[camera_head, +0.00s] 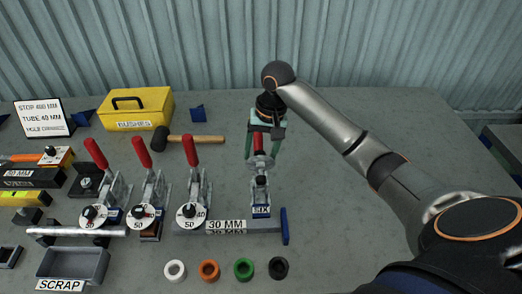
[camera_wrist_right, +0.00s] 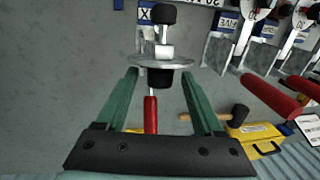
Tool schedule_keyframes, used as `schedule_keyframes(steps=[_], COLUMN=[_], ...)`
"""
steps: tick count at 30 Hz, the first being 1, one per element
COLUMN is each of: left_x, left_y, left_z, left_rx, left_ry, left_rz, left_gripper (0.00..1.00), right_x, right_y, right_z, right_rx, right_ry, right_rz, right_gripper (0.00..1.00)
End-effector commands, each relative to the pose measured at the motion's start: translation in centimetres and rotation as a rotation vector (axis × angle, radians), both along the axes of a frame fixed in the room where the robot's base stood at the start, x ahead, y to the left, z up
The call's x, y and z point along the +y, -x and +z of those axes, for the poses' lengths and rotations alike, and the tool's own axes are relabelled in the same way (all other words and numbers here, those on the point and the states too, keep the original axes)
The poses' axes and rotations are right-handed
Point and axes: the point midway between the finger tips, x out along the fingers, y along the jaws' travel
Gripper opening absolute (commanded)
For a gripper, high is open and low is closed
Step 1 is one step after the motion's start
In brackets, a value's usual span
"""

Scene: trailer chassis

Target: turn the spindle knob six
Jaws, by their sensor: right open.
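The clamp marked SIX (camera_head: 261,210) stands on the grey table, with a red lever pointing back towards my right gripper (camera_head: 262,150). In the right wrist view its spindle carries a pale round disc seen nearly edge-on (camera_wrist_right: 178,63) and a black knob (camera_wrist_right: 160,79). The green fingers of my right gripper (camera_wrist_right: 159,76) are open, one on each side of the knob, with visible gaps. The red lever (camera_wrist_right: 151,115) lies between the fingers lower in that view. In the head view the gripper and lever hide the knob. My left gripper is not in view.
Several similar clamps with red levers and white dials (camera_head: 190,215) stand to the left. A mallet (camera_head: 190,139) and yellow bushes box (camera_head: 137,107) lie behind them. A 30 MM bar (camera_head: 226,225), coloured rings (camera_head: 243,268) and a scrap tray (camera_head: 72,264) are in front.

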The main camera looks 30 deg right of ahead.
Motion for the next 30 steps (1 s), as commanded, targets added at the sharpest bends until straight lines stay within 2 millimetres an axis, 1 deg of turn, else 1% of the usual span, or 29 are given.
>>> schedule_keyframes(steps=[3,21,22,30], left_x=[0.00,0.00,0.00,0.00], left_y=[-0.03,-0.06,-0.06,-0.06], left_z=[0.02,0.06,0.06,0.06], left_rx=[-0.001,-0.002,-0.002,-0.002], left_ry=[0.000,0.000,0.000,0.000], left_rz=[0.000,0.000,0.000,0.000], left_gripper=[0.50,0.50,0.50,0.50], right_x=[0.01,-0.02,-0.02,-0.04], right_y=[0.01,0.00,0.00,0.00], right_z=[-0.01,0.05,0.05,0.05], right_rx=[0.001,0.000,0.000,-0.002], right_ry=[-0.001,0.000,0.000,-0.003], right_rz=[0.000,-0.001,-0.001,-0.001], right_gripper=[0.69,0.02,0.00,0.00])
